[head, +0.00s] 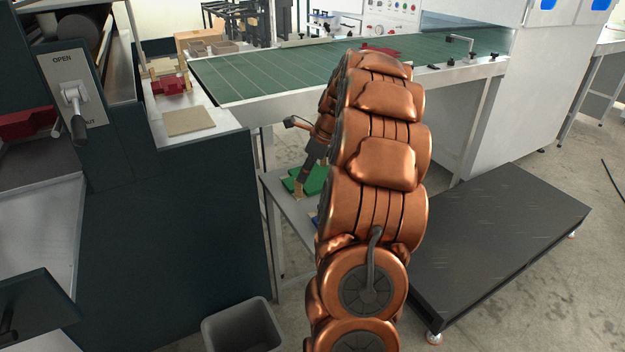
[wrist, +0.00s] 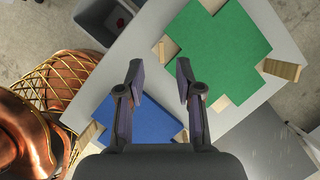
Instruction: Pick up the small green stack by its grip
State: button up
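The green stack (wrist: 222,48) lies flat on a small grey side table, with pale wooden blocks at its edges; one wooden block (wrist: 282,70) sticks out at its right. It also shows in the head view (head: 313,181), partly behind my arm. A blue stack (wrist: 140,118) lies beside it, partly hidden below my gripper. My gripper (wrist: 160,74) is open and empty, its fingers over bare table between the two stacks, left of the green one. In the head view my gripper (head: 304,174) points down by the green stack. Its height above the table is hard to tell.
The side table (head: 289,206) stands under the edge of the green conveyor (head: 300,72). A dark machine stands left of it, with a grey bin (head: 243,328) in front. A low black platform (head: 500,245) is at right. A red piece (head: 172,85) rests on the machine's ledge.

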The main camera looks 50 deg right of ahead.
aim_at(313, 186)
jog(key=x, duration=0.5)
jog(key=shift+r, duration=0.1)
grip_shut()
dwell(0.3)
